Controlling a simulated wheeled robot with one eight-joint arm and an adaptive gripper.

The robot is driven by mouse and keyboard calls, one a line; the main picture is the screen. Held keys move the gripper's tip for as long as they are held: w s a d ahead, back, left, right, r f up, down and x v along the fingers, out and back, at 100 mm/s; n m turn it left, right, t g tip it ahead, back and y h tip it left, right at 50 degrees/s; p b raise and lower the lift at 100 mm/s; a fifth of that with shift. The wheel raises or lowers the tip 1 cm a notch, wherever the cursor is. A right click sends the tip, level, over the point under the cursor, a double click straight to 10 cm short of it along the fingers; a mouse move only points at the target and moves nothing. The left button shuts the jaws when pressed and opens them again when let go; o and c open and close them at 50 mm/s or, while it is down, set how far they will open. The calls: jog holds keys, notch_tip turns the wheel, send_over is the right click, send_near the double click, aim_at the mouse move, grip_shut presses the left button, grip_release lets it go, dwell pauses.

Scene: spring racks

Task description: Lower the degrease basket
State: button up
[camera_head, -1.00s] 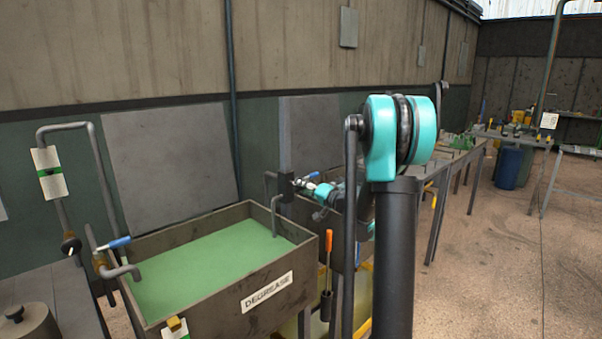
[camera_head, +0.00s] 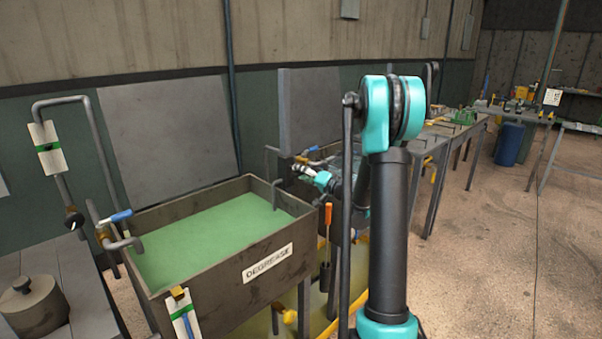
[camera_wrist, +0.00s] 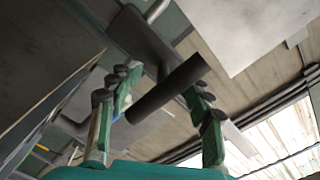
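The degrease tank (camera_head: 200,281) stands left of centre in the head view, full of green liquid and marked with a DEGREASE label (camera_head: 268,262). I cannot make out a basket; the liquid hides whatever is below it. A bent grey pipe (camera_head: 277,193) rises at the tank's right end. My gripper (camera_head: 308,173) is small and partly hidden beyond that end. In the wrist view, my gripper (camera_wrist: 163,88) has its fingers spread. A dark round bar (camera_wrist: 168,88) shows between the fingertips; I cannot tell whether it touches them or lies beyond.
A grey panel (camera_head: 310,110) stands behind my gripper. A valve with a blue lever (camera_head: 120,216) sits at the tank's left. A lidded pot (camera_head: 34,304) is at lower left. Benches (camera_head: 455,150) and a blue drum (camera_head: 510,143) stand farther right. The right floor is open.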

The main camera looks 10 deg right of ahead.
dwell(0.3)
jog(key=v, duration=1.2)
